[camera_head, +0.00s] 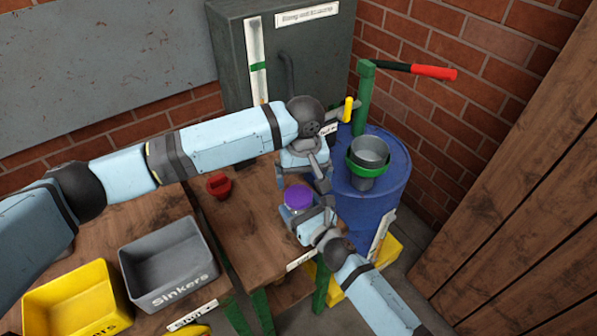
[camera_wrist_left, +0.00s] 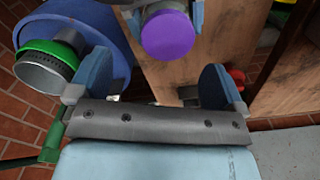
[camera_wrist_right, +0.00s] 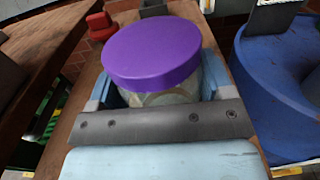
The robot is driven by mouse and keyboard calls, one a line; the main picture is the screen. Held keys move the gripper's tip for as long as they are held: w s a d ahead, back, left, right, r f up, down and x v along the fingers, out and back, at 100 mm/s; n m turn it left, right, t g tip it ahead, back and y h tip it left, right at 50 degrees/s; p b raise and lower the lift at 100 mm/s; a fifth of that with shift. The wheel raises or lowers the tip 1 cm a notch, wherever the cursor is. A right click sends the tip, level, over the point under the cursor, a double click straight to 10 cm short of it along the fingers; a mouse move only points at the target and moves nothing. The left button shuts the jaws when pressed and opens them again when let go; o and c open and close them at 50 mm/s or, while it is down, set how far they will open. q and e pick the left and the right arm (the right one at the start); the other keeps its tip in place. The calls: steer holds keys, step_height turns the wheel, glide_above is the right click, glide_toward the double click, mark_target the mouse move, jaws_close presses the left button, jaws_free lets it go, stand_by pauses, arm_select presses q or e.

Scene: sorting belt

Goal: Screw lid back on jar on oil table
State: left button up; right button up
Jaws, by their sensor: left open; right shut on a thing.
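The jar is clear, with a purple lid (camera_head: 298,196) on top. In the right wrist view the lid (camera_wrist_right: 152,52) covers the mouth of the glass jar (camera_wrist_right: 175,97); I cannot tell whether its thread is engaged. My right gripper (camera_head: 306,218) is shut on the jar body, one finger on each side, below the lid. My left gripper (camera_head: 303,176) is open and empty, just behind and above the lid. In the left wrist view the lid (camera_wrist_left: 167,35) lies beyond the open fingers (camera_wrist_left: 157,85), apart from them.
The wooden table (camera_head: 240,236) carries a red object (camera_head: 219,184) at the left. A blue barrel (camera_head: 381,178) with a metal cup (camera_head: 369,152) and a green pump (camera_head: 364,90) stands close on the right. A grey Sinkers bin (camera_head: 168,262) and yellow bin (camera_head: 75,300) stand at the left.

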mark_target(298, 195)
arm_select(q)
steer(key=shift+a+r, duration=0.1)
steer(key=shift+r, duration=0.55)
steer(key=shift+w+a+r, duration=0.15)
steer(key=shift+a+r, duration=0.15)
steer(key=shift+a, duration=0.15)
steer(key=shift+f, duration=4)
steer(key=c, duration=1)
steer(key=o, duration=1)
steer(key=shift+r, duration=2.3)
